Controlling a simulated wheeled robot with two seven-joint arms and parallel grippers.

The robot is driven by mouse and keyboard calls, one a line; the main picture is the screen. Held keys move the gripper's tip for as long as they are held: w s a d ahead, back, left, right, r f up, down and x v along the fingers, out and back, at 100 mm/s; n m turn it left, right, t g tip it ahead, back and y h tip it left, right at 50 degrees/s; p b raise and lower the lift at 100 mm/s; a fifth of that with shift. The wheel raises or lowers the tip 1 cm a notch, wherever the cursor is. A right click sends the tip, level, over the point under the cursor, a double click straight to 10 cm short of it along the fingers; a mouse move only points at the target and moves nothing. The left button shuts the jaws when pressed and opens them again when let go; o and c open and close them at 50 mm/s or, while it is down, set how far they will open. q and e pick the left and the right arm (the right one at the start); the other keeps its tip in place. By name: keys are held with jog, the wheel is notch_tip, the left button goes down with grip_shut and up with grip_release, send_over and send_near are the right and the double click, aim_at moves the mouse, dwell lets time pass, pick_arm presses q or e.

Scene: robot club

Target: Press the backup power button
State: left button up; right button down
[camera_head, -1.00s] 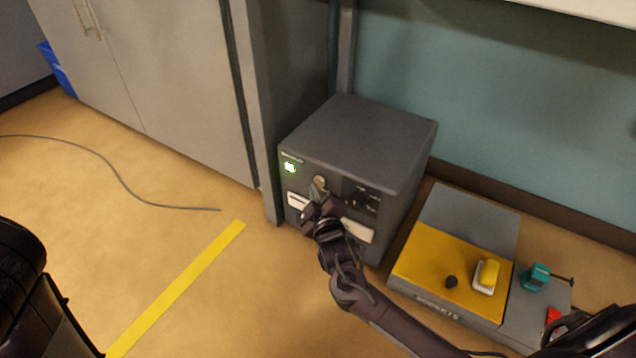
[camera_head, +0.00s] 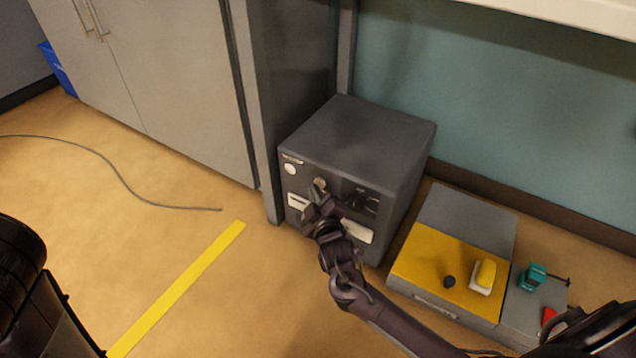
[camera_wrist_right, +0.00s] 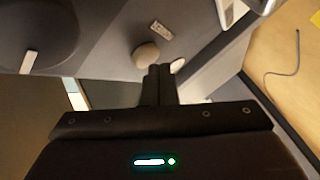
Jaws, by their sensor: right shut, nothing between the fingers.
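A dark grey power box (camera_head: 360,135) stands on the floor against the wall. Its front carries a beige round button (camera_head: 319,184) and a whitish round lamp (camera_head: 290,169), which is unlit. My right gripper (camera_head: 310,204) is shut and empty, with its tips at the box front just below the button. In the right wrist view the shut fingers (camera_wrist_right: 159,72) end close beside the beige button (camera_wrist_right: 146,55); whether they touch it I cannot tell. No label clearly reads as backup power. My left gripper is out of view.
White panels and dark switches (camera_head: 362,198) are on the box front. A yellow and grey unit (camera_head: 440,270) lies to the right. A grey cabinet (camera_head: 165,75) stands left. A cable (camera_head: 115,173) and yellow tape (camera_head: 180,285) cross the otherwise clear floor.

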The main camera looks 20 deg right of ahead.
jog(key=shift+a, duration=0.1)
jog(key=s+a+p, duration=0.1)
jog(key=s+a, duration=0.1)
jog(key=s+a+p, duration=0.1)
jog(key=a+p, duration=0.1)
jog(key=shift+s+a, duration=0.3)
jog(key=shift+s, duration=0.05)
dwell(0.5)
